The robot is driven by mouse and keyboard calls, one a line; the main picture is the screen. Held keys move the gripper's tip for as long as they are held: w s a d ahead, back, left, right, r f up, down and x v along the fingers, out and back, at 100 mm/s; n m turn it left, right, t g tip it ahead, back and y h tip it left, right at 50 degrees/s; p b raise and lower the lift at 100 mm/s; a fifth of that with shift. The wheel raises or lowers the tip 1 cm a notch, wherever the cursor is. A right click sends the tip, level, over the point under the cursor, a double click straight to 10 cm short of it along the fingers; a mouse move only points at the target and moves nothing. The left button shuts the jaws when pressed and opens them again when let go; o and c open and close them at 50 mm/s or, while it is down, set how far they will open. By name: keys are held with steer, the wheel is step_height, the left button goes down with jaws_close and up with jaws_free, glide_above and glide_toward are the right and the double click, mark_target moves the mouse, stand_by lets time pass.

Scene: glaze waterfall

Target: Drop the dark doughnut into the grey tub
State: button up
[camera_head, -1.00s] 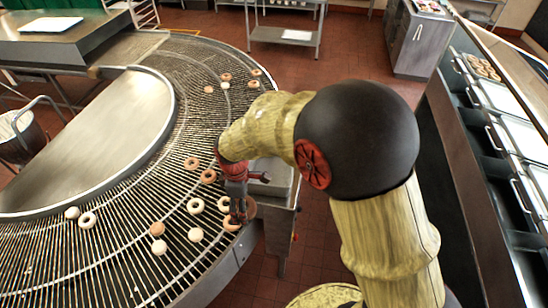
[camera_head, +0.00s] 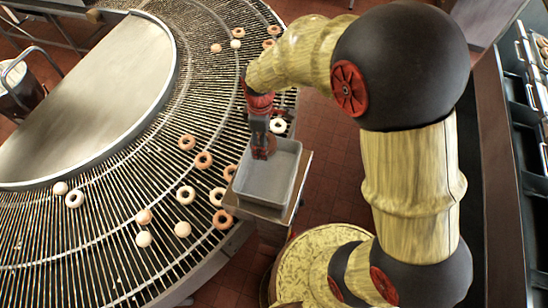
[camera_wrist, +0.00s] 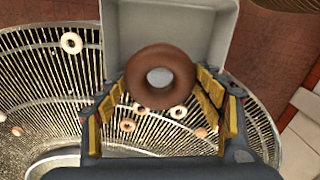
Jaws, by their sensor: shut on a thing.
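The dark doughnut (camera_wrist: 183,72) is a brown ring held between the two fingers of my gripper (camera_wrist: 163,93) in the wrist view. In the head view my gripper (camera_head: 262,152) points down over the back part of the grey tub (camera_head: 270,183), and the doughnut shows only as a dark brown bit at the fingertips. The tub is open-topped with a bare floor where I can see it. In the wrist view the tub (camera_wrist: 118,35) lies behind and beyond the doughnut. The exact height of the doughnut above the tub is hard to tell.
A curved wire conveyor (camera_head: 110,240) fills the left, with several pale and brown doughnuts scattered on it. A white-ringed doughnut (camera_head: 278,126) lies at its edge just behind the tub. Tiled floor (camera_head: 315,165) is clear right of the tub.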

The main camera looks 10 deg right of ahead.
step_height(320, 180, down, 6)
steer(key=b, duration=0.3)
steer(key=shift+s+a, duration=0.1)
steer(key=o, duration=1.2)
steer(key=shift+r, duration=0.1)
step_height(320, 180, up, 12)
stand_by(0.6)
